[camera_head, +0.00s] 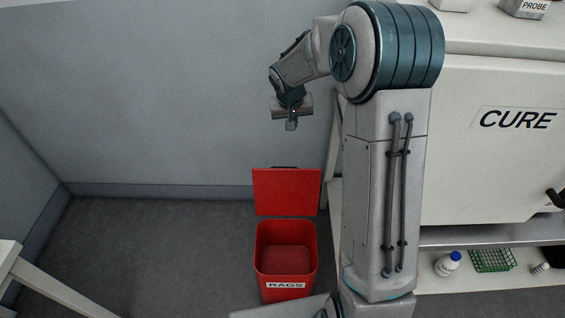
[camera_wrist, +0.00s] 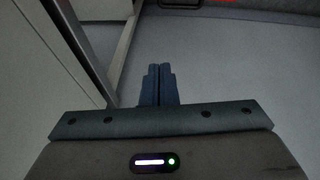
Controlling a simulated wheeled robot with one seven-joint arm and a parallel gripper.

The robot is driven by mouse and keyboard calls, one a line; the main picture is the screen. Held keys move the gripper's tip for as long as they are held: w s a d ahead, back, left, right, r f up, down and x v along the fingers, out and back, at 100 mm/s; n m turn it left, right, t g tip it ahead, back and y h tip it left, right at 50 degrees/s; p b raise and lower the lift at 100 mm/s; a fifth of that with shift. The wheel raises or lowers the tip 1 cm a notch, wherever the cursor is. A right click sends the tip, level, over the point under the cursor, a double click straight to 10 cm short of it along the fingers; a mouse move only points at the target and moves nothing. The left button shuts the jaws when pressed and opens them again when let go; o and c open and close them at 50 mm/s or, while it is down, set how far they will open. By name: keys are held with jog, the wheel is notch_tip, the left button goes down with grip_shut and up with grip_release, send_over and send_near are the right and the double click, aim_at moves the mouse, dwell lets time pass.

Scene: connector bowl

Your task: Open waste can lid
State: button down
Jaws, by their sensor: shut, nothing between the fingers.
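The red waste can (camera_head: 286,275) stands on the floor below my arm, with a white "RAGS" label on its front. Its red lid (camera_head: 287,191) stands upright at the back of the can, and the inside of the can shows. A dark handle shows on the lid's top edge. My gripper (camera_head: 291,123) is in the air above the lid, apart from it, pointing down and shut with nothing in it. In the wrist view my two blue fingers (camera_wrist: 158,84) are together. A small red patch shows at the top edge of that view.
A white cabinet marked "CURE" (camera_head: 500,140) stands on the right. Its low shelf holds a white bottle with a blue cap (camera_head: 447,264) and a green rack (camera_head: 492,260). A pale frame (camera_head: 40,280) is at lower left. The floor left of the can is clear.

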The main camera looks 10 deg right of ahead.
jog(key=w+f, duration=0.4)
jog(key=f, duration=0.9)
jog(key=w+f+m+y+b, duration=0.1)
jog(key=w+f, duration=0.3)
jog(key=f, duration=0.8)
jog(key=shift+a+f, duration=0.35)
jog(key=shift+a, duration=0.1)
jog(key=shift+w, duration=0.1)
